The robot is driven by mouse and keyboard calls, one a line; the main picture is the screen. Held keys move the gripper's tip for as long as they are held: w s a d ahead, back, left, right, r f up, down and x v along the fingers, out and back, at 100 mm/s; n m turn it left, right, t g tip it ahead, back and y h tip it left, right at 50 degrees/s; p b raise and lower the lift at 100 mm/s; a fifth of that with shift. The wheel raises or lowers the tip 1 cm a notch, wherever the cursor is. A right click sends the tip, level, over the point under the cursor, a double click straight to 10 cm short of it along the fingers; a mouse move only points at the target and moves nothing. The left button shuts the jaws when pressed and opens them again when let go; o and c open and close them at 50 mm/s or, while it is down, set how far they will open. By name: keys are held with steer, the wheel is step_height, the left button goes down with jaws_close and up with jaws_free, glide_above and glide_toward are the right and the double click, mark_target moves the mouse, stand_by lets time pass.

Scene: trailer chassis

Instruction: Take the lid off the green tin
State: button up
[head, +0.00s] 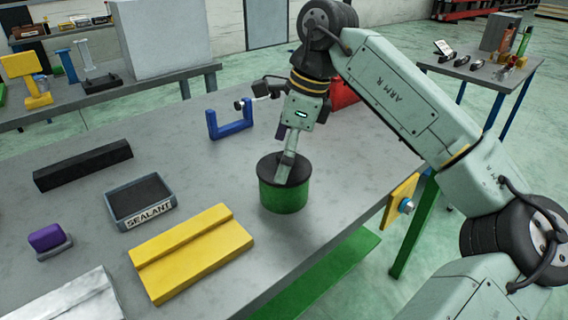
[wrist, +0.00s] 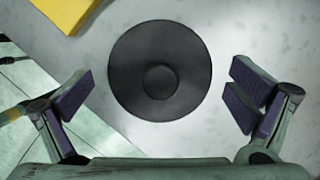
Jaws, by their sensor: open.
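The green tin (head: 284,197) stands upright on the grey workbench, near its right edge. Its black round lid (head: 262,170) sits on top. In the wrist view the lid (wrist: 132,77) is seen from above, with a round knob (wrist: 160,81) at its middle. My gripper (head: 286,170) is over the tin in the head view and hides part of the lid. In the wrist view my gripper (wrist: 162,100) is open, with one purple-padded finger on each side of the lid and clear gaps between. Nothing is held.
A grey tray marked SEALANT (head: 141,203), a yellow block (head: 192,250), a black bar (head: 83,165) and a blue U-shaped bracket (head: 229,122) lie left of the tin. A red object (head: 343,92) is behind my arm. Bare bench (head: 215,170) lies left of the tin.

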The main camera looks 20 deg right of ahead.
steer(key=shift+c, duration=0.4)
steer(key=c, duration=0.9)
steer(key=shift+s+a+f, duration=0.1)
steer(key=shift+s+f, duration=0.05)
steer(key=shift+s, duration=0.05)
steer(key=c, duration=1.2)
steer(key=shift+o, duration=0.2)
